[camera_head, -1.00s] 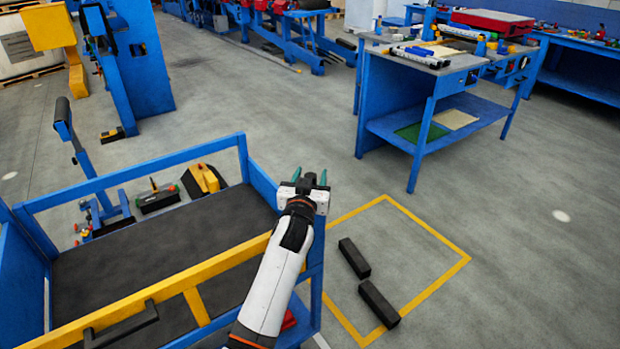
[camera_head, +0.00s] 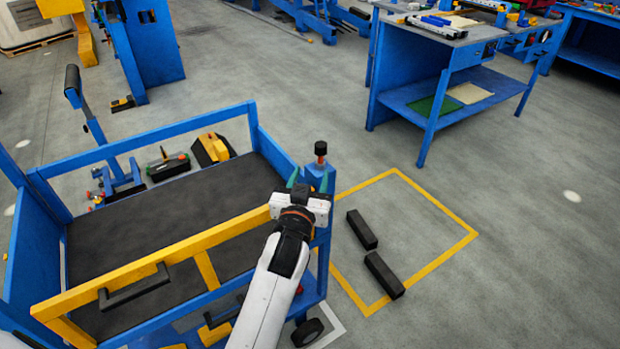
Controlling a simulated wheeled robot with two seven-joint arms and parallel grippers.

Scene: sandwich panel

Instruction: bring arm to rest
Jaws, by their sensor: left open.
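My left arm (camera_head: 270,300) reaches up from the bottom of the head view. Its left gripper (camera_head: 305,183) is open, with two green fingertips pointing away from me. It is at the right corner of the blue cart (camera_head: 140,133), near the corner post with a black knob (camera_head: 320,149). Nothing shows between the fingers. Whether the gripper touches the post cannot be told. My right gripper is not in view.
The cart has a bare dark deck (camera_head: 165,225) and a yellow front rail (camera_head: 170,260). Two black blocks (camera_head: 362,229) (camera_head: 384,275) lie inside a yellow floor outline (camera_head: 447,255). A blue workbench (camera_head: 405,90) stands behind. The floor at right is clear.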

